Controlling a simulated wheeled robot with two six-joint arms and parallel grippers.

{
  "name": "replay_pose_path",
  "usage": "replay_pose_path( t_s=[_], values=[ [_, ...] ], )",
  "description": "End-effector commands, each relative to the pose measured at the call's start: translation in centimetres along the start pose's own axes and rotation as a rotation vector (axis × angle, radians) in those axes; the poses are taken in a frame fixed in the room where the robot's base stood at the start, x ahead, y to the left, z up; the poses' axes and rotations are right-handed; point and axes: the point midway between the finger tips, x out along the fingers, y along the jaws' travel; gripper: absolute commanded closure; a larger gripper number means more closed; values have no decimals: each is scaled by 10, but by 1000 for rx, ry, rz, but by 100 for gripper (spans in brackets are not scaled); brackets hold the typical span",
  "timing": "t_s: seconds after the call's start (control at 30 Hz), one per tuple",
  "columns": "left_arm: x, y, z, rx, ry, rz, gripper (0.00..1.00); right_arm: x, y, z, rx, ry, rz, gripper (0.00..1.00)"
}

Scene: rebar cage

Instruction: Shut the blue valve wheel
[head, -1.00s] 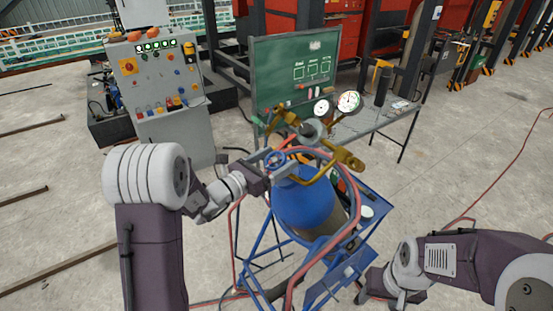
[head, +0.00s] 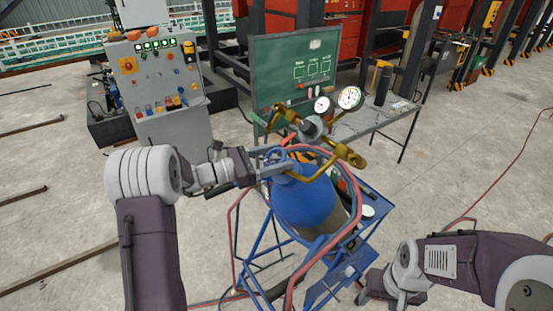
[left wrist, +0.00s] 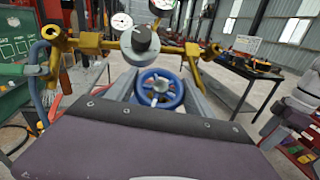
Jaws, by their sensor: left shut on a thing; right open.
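The blue valve wheel (left wrist: 160,88) sits on top of the blue gas cylinder (head: 305,205), below the brass regulator. In the left wrist view the wheel lies between my two grey fingers, with its hub facing the camera. My left gripper (head: 276,163) reaches in from the left and is shut on the wheel. In the head view the fingers and brass parts partly hide the wheel (head: 275,154). My right gripper (head: 363,288) is open and empty, low at the right, apart from the cylinder.
The brass regulator (left wrist: 141,40) with two round gauges rises just behind the wheel. Red hoses (head: 359,215) loop around the cylinder, which stands in a blue frame cart (head: 345,275). A grey control cabinet (head: 160,105) and a green board (head: 296,75) stand behind.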

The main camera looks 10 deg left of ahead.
Motion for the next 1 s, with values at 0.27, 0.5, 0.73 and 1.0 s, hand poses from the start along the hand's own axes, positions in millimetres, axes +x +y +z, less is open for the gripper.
replay_pose_path(
  t_s=[0.27, 0.5, 0.73, 1.0],
  values=[
    [0, 0, 3, 122, 0, -234, 80, -13, 0, -1, 0, 0, 0, 45],
    [0, -2, 4, 222, 1, -431, 80, -35, -1, -4, 0, 0, 0, 45],
    [-1, -3, 3, 300, 1, -584, 80, -58, -1, -6, 0, 0, 0, 45],
    [-1, -4, 1, 353, 0, -685, 80, -73, -1, -8, 0, 0, 0, 45]
  ],
)
